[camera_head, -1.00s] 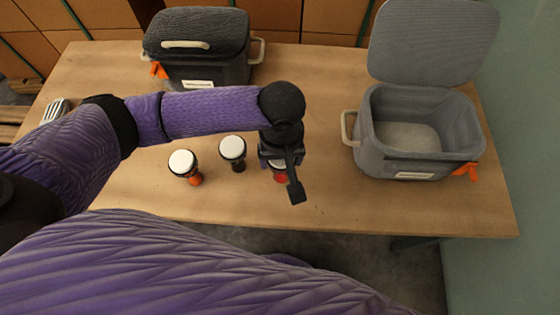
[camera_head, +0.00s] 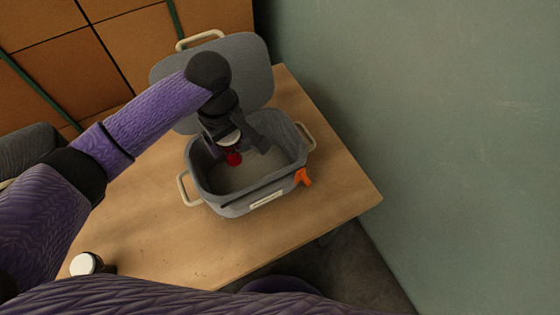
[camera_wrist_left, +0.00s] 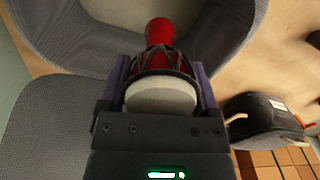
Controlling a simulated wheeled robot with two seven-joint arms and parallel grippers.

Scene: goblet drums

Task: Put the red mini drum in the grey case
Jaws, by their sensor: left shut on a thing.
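The red mini drum (camera_head: 233,158) has a white head and a red foot. My left gripper (camera_head: 230,140) is shut on it, over the open grey case (camera_head: 240,208). In the left wrist view the drum (camera_wrist_left: 161,62) sits between the two fingers, its white head toward the gripper and its red foot pointing into the case (camera_wrist_left: 215,45). Whether the foot touches the case floor I cannot tell. The case lid stands open behind my gripper. My right gripper is not in view.
Another drum with a white head (camera_head: 86,264) stands at the table's near left. A dark case (camera_head: 30,150) is partly visible at the left edge. A green wall (camera_head: 420,120) rises right of the table (camera_head: 335,185). The table around the grey case's front is bare.

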